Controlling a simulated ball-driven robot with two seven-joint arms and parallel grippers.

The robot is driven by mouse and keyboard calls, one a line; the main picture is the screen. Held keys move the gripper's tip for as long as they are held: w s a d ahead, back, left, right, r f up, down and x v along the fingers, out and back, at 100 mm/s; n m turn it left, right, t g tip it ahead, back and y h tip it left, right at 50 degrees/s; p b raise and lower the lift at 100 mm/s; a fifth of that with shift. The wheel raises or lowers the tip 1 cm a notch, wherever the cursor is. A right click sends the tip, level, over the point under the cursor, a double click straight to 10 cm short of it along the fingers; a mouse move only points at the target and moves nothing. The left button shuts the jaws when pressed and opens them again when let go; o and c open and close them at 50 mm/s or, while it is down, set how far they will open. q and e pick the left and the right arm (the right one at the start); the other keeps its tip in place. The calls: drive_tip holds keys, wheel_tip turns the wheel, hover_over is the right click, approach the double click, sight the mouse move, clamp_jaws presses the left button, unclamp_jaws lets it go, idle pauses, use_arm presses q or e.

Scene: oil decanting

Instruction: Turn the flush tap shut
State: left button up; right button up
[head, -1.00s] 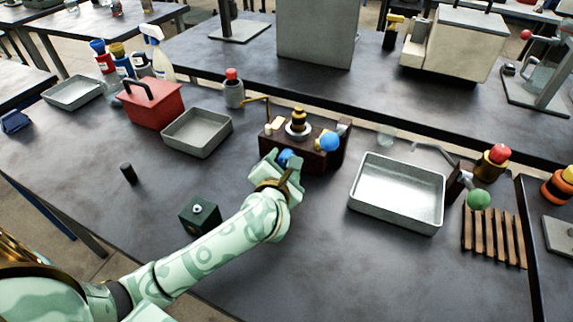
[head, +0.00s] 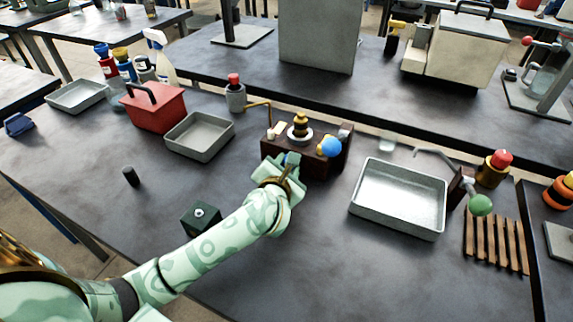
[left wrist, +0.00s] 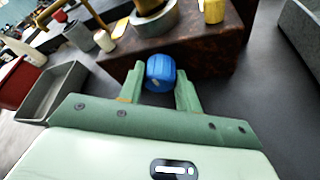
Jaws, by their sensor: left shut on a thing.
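A dark brown block (head: 319,165) with brass and grey fittings on top stands mid-table in the head view. A blue ribbed knob (left wrist: 160,70) is on its near face in the left wrist view; I take it for the flush tap. My left gripper (head: 287,163) is at the block's near left side and hides this knob in the head view. In the left wrist view its two fingers (left wrist: 160,88) are on either side of the knob, shut on it. A second blue ball knob (head: 330,147) is at the block's right. My right gripper is not in view.
An empty metal tray (head: 398,232) is right of the block, by a green ball knob (head: 480,205). A grey tray (head: 188,152) and a red caddy (head: 155,110) stand left. A dark green box (head: 201,219) sits near my left arm.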

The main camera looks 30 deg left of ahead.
use_arm(q)
drive_tip(key=o, duration=1)
drive_tip(key=shift+s, duration=0.1)
drive_tip(key=p+v, duration=0.4)
drive_tip(key=v, duration=1.2)
drive_tip(key=shift+s, duration=0.15)
